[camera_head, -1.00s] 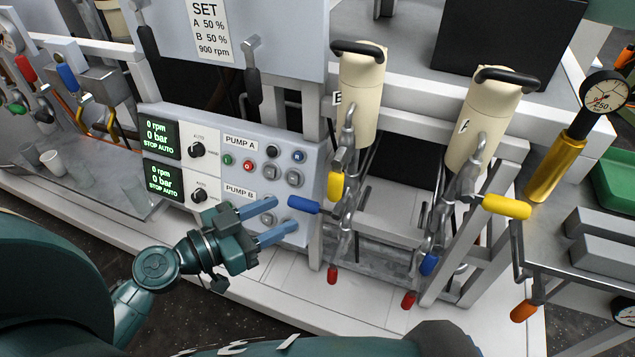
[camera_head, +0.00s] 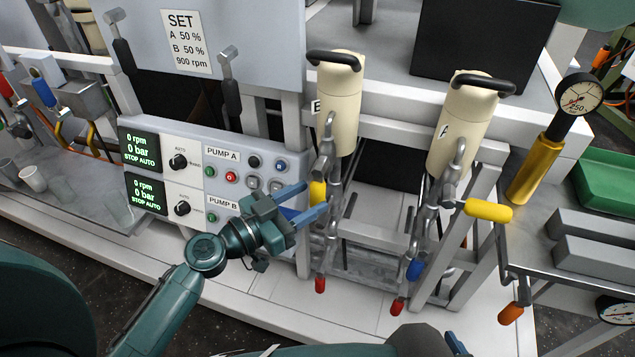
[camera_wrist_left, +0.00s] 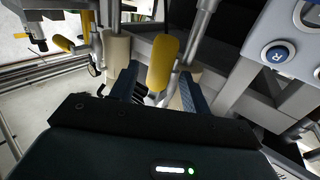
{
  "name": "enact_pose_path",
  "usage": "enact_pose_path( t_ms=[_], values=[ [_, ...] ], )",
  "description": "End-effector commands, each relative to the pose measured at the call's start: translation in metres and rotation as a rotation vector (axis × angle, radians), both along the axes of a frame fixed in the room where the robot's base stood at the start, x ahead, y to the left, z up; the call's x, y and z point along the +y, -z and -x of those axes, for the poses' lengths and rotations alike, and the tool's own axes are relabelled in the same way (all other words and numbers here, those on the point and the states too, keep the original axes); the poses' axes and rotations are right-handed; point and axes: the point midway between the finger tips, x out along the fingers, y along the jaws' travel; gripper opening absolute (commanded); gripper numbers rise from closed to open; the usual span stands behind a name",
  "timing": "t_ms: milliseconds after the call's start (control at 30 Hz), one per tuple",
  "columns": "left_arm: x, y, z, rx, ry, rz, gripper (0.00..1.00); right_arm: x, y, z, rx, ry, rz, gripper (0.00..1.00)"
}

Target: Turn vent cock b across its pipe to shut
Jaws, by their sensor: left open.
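Under the cream cylinder B (camera_head: 338,108), a yellow handle (camera_head: 318,190), taken as vent cock b, hangs along its upright grey pipe. My left gripper (camera_head: 315,197) is open, with its fingertips close to this handle. In the left wrist view the yellow handle (camera_wrist_left: 165,62) stands upright between the two spread fingers, and no grip shows.
A red handle (camera_head: 320,285) hangs lower on the B pipe. Cylinder A (camera_head: 462,125) stands to the right, with its yellow handle (camera_head: 488,210) sticking out across its pipe. The pump panel (camera_head: 215,160) lies close behind my left gripper. A pressure gauge (camera_head: 577,98) stands at right.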

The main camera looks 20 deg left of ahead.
Motion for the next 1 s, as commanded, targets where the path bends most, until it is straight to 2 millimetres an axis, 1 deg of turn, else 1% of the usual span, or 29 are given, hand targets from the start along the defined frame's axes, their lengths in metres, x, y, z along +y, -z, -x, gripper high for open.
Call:
enact_pose_path(
  t_ms=[33, 100, 200, 333, 567, 667, 1000],
  values=[
    [-0.006, -0.004, -0.007, 0.0, 0.001, 0.003, 0.47, 0.0, -0.005, 0.0, 0.0, -0.002, 0.006, 0.46],
    [-0.01, -0.002, -0.015, 0.0, -0.001, 0.001, 0.47, -0.001, -0.006, 0.0, 0.0, -0.004, 0.012, 0.46],
    [-0.016, -0.001, -0.022, 0.0, 0.0, 0.0, 0.47, -0.001, -0.007, 0.001, -0.001, -0.005, 0.02, 0.46],
    [-0.019, 0.0, -0.026, -0.001, 0.0, -0.001, 0.47, -0.001, -0.008, 0.0, -0.002, -0.006, 0.024, 0.46],
    [-0.019, 0.001, -0.026, 0.0, 0.0, -0.001, 0.47, -0.001, -0.007, 0.001, -0.002, -0.006, 0.025, 0.46],
    [-0.019, 0.001, -0.026, 0.0, 0.0, 0.0, 0.41, -0.001, -0.007, 0.001, -0.002, -0.006, 0.025, 0.46],
    [-0.019, 0.001, -0.026, 0.001, 0.0, -0.001, 0.13, -0.001, -0.007, 0.001, -0.001, -0.007, 0.024, 0.46]
  ],
)
